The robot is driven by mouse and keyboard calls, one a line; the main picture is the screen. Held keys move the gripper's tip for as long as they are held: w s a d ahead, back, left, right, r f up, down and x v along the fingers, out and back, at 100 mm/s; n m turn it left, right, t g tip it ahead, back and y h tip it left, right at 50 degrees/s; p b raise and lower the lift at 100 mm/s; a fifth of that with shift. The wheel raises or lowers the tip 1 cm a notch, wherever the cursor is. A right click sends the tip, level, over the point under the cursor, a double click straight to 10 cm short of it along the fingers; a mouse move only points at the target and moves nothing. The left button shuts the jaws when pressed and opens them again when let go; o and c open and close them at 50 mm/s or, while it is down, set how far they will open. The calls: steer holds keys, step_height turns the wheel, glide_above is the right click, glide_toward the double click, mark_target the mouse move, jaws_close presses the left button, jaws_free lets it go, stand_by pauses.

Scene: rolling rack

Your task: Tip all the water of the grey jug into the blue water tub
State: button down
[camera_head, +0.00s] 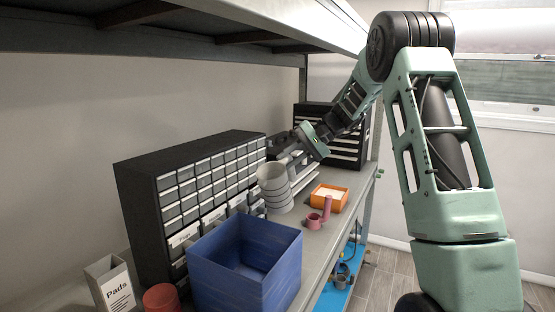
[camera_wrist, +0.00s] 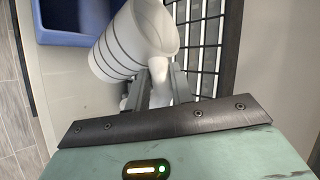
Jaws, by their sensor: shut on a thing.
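The grey jug (camera_head: 275,190) is a ribbed pale cup, held in the air just beyond the blue water tub (camera_head: 242,270) in the head view. My gripper (camera_head: 290,157) is shut on the jug's handle. In the wrist view the jug (camera_wrist: 120,48) sits ahead of my gripper (camera_wrist: 160,78), with the handle between the fingers. The jug looks close to upright, perhaps slightly tilted. I cannot see water in it. The tub is square and open, and its visible inside shows no clear water level. Its corner also shows at the wrist view's top left (camera_wrist: 72,40).
A black drawer cabinet (camera_head: 170,190) stands along the wall behind the tub. An orange tray (camera_head: 328,204) and a pink pot (camera_head: 316,220) sit on the shelf beyond. A "Pads" box (camera_head: 110,285) and a red cup (camera_head: 161,299) stand left of the tub. An upper shelf hangs overhead.

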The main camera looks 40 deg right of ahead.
mark_target(283, 166)
steer(key=shift+s+a+f+n+h+b, duration=0.15)
steer(key=shift+a+f+n+h+b, duration=0.45)
steer(key=shift+b, duration=0.65)
steer(key=h+b, duration=0.1)
steer(key=b, duration=0.1)
steer(key=a+t+h+b, duration=0.1)
steer(key=shift+s+a+n+h+b, duration=0.3)
steer(key=shift+n+h+b, duration=0.1)
steer(key=a+h+b, duration=0.1)
steer(key=a+n+h, duration=0.1)
steer(key=s+a+f+t+h+b, duration=0.1)
steer(key=shift+f+b, duration=0.1)
steer(key=shift+b, duration=0.2)
steer(key=shift+s+a+r+n+h, duration=0.2)
steer(key=shift+a+n+h, duration=0.1)
steer(key=shift+a+h, duration=0.2)
steer(key=shift+s+a+r+n+h, duration=0.2)
steer(key=shift+a+n+h, duration=0.1)
steer(key=shift+a+h, duration=0.2)
stand_by(1.0)
steer(key=shift+s+a+r+t+h+p, duration=0.1)
steer(key=shift+s+a+t+h+p, duration=0.2)
steer(key=shift+p, duration=0.45)
steer(key=shift+w+a+r+t+h+p, duration=0.1)
steer(key=shift+a+h+p, duration=0.3)
steer(key=shift+p, duration=0.3)
stand_by(2.0)
